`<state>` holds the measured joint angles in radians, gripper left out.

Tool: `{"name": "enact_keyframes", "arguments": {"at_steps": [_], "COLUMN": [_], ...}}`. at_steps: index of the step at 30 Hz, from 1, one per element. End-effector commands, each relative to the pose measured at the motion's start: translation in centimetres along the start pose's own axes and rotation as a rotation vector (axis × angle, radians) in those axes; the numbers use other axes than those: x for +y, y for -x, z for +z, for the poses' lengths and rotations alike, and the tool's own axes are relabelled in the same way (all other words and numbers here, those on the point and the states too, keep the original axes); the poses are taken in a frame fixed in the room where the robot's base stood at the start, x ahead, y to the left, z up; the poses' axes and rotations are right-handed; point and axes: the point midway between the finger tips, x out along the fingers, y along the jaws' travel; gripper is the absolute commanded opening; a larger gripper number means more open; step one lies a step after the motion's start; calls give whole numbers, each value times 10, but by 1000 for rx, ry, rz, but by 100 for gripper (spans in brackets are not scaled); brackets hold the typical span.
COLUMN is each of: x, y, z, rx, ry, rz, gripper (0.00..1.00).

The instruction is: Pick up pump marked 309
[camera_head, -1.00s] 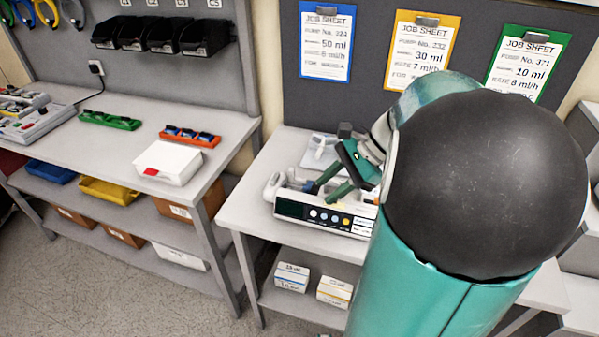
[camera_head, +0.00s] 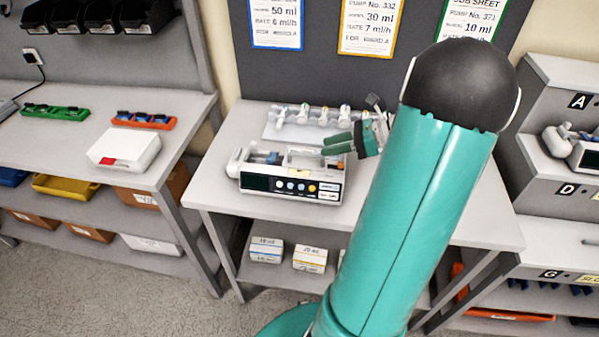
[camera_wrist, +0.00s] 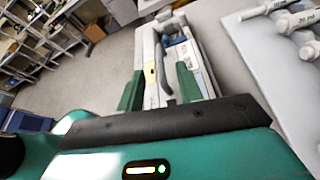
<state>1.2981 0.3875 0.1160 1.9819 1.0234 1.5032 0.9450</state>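A white pump (camera_head: 290,182) with a dark display and coloured buttons stands on the middle table in the head view. A syringe-like part lies along its top left. Its number is not readable, so I cannot tell whether it is 309. My gripper (camera_head: 327,144) is above the pump's right rear, its green fingers apart and pointing left. In the wrist view, the pump (camera_wrist: 168,65) shows beyond and between the fingers of my gripper (camera_wrist: 160,72), and nothing appears clamped. A second pump (camera_head: 583,153) sits partly in view on the right shelf; its number is also unreadable.
A pale tray of syringes (camera_head: 312,120) lies behind the pump. Labelled boxes (camera_head: 310,257) stand on the shelf below. A white box with a red patch (camera_head: 124,150) is on the left table. The middle table's right part is largely hidden by my arm.

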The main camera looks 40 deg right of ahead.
Motion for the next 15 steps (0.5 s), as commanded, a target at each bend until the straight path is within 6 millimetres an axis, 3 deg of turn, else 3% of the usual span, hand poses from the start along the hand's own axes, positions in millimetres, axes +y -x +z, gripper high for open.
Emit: {"name": "enact_keyframes", "arguments": {"at_steps": [15], "x": [2], "y": [-63], "z": [-3], "rx": [1], "ry": [0], "rz": [2], "gripper": [36]}}
